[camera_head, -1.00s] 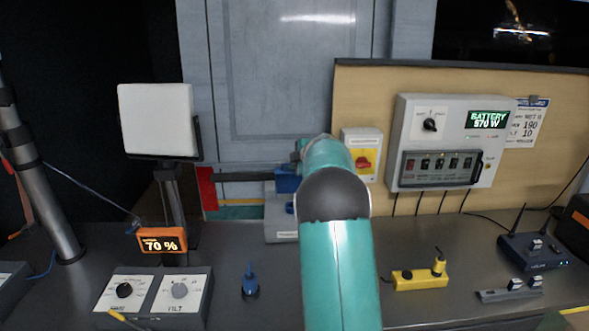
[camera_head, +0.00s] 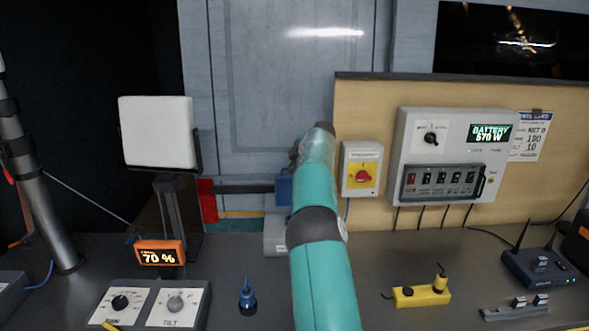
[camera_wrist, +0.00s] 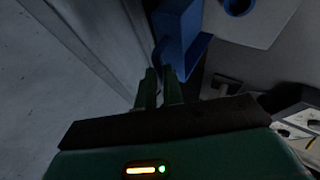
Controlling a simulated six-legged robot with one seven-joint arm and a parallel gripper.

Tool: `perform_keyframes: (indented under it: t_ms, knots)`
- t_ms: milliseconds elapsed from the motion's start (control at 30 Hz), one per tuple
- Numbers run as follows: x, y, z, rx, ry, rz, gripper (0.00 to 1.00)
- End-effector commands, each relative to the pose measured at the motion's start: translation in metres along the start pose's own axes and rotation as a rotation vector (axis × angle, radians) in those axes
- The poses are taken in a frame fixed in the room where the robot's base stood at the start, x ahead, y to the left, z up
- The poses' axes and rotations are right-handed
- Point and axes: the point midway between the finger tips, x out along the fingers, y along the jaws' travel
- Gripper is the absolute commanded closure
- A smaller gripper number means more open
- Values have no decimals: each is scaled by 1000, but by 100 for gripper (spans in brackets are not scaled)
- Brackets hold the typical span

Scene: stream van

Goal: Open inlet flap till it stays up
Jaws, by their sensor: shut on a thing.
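The blue inlet flap (camera_head: 284,188) is on a grey inlet box (camera_head: 275,236) at the back of the counter, against the pale wall panel. My arm hides much of both in the head view. In the wrist view the blue flap (camera_wrist: 178,35) lies just beyond the fingertips, with a blue ring (camera_wrist: 240,5) to its right on the grey box. My gripper (camera_wrist: 160,80) is shut on the flap's near edge. The exact grip and the flap's angle are hard to tell in the dark view. In the head view the fingers are hidden behind my arm.
A switch box (camera_head: 361,172) with a red knob and a battery panel (camera_head: 447,155) are on the wall to the right. A white lamp panel (camera_head: 157,132) stands left. The counter holds an orange display (camera_head: 160,252), a blue-handled item (camera_head: 248,298) and a yellow block (camera_head: 421,295).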

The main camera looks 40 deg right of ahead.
Motion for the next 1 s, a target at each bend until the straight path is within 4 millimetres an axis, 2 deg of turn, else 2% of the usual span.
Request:
perform_keyframes:
  t_ms: [1000]
  knots:
    - [-1,7,-1,24,4,-62,100]
